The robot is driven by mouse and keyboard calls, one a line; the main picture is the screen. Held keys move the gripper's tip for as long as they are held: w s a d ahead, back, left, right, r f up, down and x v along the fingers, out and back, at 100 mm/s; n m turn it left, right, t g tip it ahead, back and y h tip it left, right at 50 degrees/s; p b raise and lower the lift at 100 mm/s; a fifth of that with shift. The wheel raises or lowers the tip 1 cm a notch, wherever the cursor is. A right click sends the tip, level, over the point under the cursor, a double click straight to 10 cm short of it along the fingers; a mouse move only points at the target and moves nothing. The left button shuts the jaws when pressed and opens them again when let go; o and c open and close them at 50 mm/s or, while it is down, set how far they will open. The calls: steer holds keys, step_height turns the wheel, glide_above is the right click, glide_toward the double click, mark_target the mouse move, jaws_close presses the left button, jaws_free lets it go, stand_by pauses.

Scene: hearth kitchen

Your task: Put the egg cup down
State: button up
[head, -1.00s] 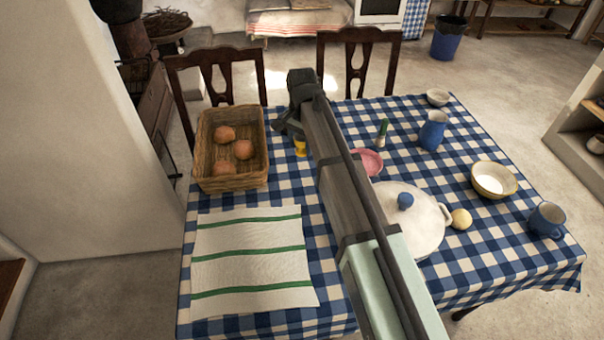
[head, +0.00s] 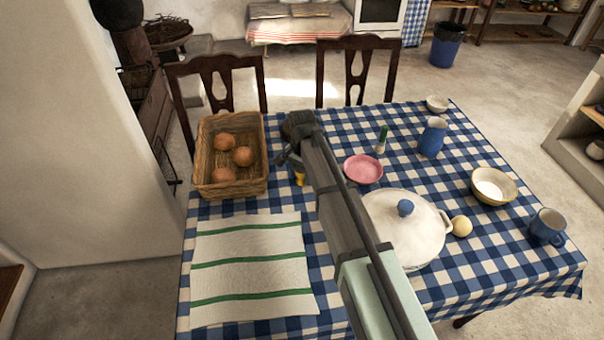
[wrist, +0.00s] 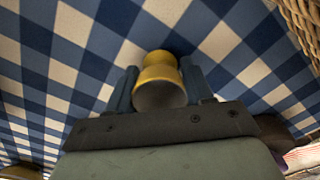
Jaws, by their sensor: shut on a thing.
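The yellow egg cup (wrist: 158,76) is between the two fingers of my gripper (wrist: 160,86) in the wrist view, and the fingers are shut on it. Its wide opening faces the wrist camera and its narrower end faces the checked cloth. In the head view the egg cup (head: 300,180) shows only in part below my gripper (head: 293,163), just right of the wicker basket. It is close over the blue and white tablecloth (head: 415,185). I cannot tell whether its foot touches the cloth.
The wicker basket (head: 203,165) with three brown rolls stands close on the left. A striped towel (head: 250,265) lies in front. Two chairs stand behind.

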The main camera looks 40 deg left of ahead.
steer(key=shift+f, duration=0.1)
steer(key=o, duration=1)
steer(key=shift+o, duration=0.2)
step_height(320, 180, up, 12)
stand_by(0.3)
